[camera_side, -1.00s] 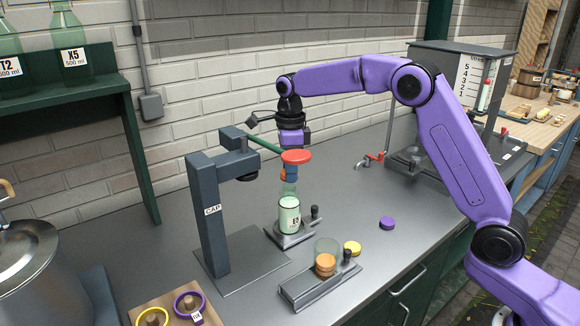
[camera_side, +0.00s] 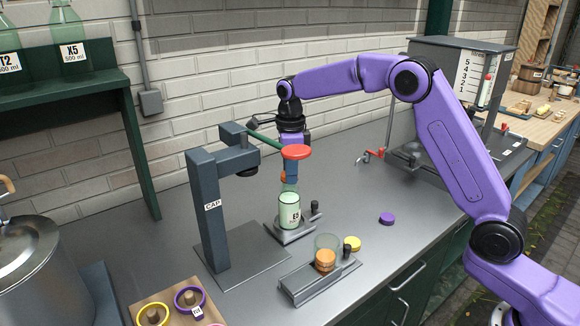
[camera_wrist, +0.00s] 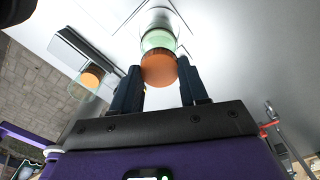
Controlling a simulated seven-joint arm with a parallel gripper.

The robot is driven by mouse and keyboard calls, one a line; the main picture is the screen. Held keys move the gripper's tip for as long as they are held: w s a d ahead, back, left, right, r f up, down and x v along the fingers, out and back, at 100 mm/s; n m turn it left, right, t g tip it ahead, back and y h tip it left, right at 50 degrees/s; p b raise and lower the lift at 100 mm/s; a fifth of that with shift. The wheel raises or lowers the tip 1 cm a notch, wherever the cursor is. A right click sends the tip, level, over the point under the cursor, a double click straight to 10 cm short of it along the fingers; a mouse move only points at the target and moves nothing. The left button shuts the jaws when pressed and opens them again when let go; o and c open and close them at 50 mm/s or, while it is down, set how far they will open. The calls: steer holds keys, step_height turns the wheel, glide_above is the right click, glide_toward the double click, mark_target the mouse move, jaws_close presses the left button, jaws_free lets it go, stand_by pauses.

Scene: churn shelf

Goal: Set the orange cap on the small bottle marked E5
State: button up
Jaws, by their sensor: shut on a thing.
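The small bottle (camera_side: 289,214) is upright in a grey holder, with clear glass and pale green contents. Its label starts with E; the digit is too small to read surely. My gripper (camera_side: 290,180) is above it, pointing down, partly behind the red knob. In the wrist view, my gripper (camera_wrist: 159,85) is shut on the orange cap (camera_wrist: 159,68), which is level between the dark fingers. The cap is over the bottle (camera_wrist: 158,40), at its mouth or just above; I cannot tell if they touch. A sliver of the cap shows in the side view (camera_side: 284,177).
The grey CAP press (camera_side: 211,215) stands left, its green lever with red knob (camera_side: 296,152) close to my gripper. A clear glass with orange caps (camera_side: 325,260) sits on a front tray. A yellow cap (camera_side: 352,244) and purple cap (camera_side: 387,218) lie right.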

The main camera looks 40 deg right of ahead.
steer(key=shift+a+f, duration=0.1)
steer(key=shift+f, duration=0.1)
steer(key=o, duration=1.1)
steer(key=shift+s, duration=0.1)
steer(key=shift+a, duration=0.1)
steer(key=shift+c, duration=0.8)
steer(key=shift+r, duration=3.6)
